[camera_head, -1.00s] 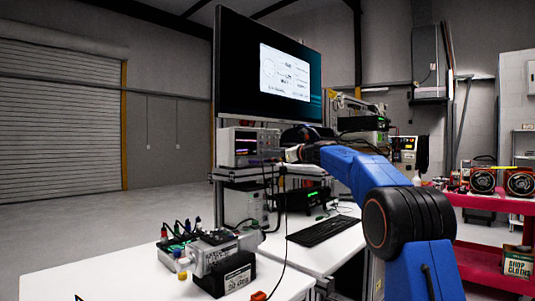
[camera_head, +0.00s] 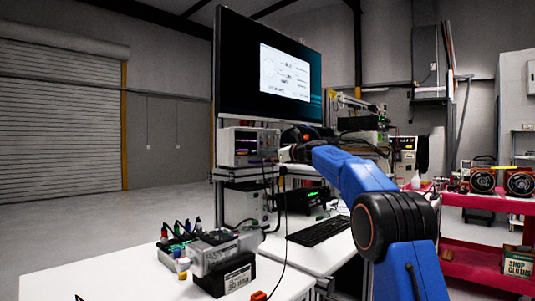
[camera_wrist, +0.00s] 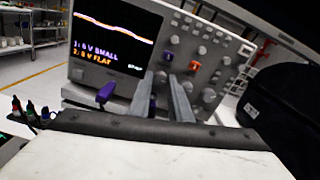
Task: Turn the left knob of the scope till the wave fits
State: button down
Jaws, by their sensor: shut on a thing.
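The scope (camera_wrist: 135,68) is a grey box with a dark screen (camera_wrist: 112,38) on its left; it also stands on the shelf in the head view (camera_head: 248,147). The screen shows an orange-white wave and lines ending in "SMALL" and "FLAT". The left knob (camera_wrist: 168,56) is purple, and an orange knob (camera_wrist: 194,65) sits to its right. My gripper (camera_wrist: 168,74) is shut on the left knob, one fingertip to each side of it. In the head view my gripper (camera_head: 284,154) is at the scope's right side, too small for detail.
A purple plug (camera_wrist: 105,94) sticks out at the scope's lower front. A big monitor (camera_head: 262,65) stands above the scope. A keyboard (camera_head: 318,231) and a motor rig (camera_head: 212,253) are on the white benches below. Open floor lies to the left.

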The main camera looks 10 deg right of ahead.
jog(key=shift+n, duration=2.8)
jog(key=c, duration=1.9)
grip_release()
jog(key=v, duration=1.7)
jog(key=shift+s+d, duration=0.15)
